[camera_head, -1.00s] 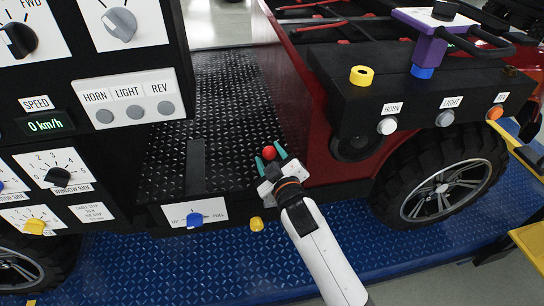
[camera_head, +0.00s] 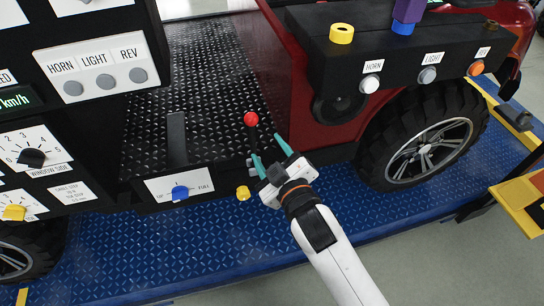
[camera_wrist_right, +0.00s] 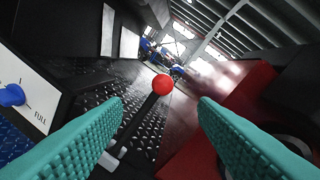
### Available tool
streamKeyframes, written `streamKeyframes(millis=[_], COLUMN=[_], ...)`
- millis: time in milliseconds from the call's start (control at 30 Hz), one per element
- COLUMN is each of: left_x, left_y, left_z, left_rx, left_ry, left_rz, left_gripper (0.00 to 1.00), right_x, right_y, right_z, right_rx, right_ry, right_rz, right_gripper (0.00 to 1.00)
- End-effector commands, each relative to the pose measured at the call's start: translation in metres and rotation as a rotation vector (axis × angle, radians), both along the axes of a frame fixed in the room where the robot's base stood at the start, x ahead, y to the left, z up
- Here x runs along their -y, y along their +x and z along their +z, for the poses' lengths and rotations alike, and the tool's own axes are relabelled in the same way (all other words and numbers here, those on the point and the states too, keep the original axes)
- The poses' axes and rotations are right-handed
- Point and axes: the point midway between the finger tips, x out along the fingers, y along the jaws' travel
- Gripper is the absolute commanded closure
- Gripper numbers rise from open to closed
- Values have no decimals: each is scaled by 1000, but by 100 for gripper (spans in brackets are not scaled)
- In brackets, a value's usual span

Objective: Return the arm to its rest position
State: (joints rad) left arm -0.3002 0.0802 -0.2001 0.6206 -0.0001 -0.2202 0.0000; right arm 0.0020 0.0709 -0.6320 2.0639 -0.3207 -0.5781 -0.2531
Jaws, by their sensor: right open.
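My right gripper (camera_head: 268,156) is open and empty in the head view, its teal fingers pointing up and left toward the vehicle's floor. A lever with a red ball knob (camera_head: 251,119) stands just beyond the fingertips, apart from them. In the right wrist view the red knob (camera_wrist_right: 162,84) shows ahead between the two spread teal fingers (camera_wrist_right: 160,112), on a dark stalk, with nothing between the fingers. My right arm reaches in from the bottom of the head view. My left gripper is in neither current view.
A black panel with HORN, LIGHT and REV buttons (camera_head: 428,75) and a yellow knob (camera_head: 341,33) is at the upper right. A blue selector (camera_head: 180,193) and a yellow knob (camera_head: 243,193) are left of the gripper. The wheel (camera_head: 430,150) is right. Blue platform (camera_head: 110,250) lies open below.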

Motion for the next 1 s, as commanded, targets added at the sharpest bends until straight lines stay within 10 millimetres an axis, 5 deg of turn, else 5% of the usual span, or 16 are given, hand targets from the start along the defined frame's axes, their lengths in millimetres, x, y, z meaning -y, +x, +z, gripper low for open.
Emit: streamKeyframes(millis=[733,867,1000], left_x=[0,0,0], left_y=[0,0,0], left_z=[-1,-2,-2], left_rx=[0,0,0], left_ry=[0,0,0], left_rz=[0,0,0], left_gripper=[36,36,36], right_x=[5,12,33], right_y=[-7,1,2], right_z=[-9,-62,-161], right_rx=[-19,-118,-306], right_ry=[-4,-22,-46], right_rz=[-3,-24,-72], right_gripper=[47,47,47])
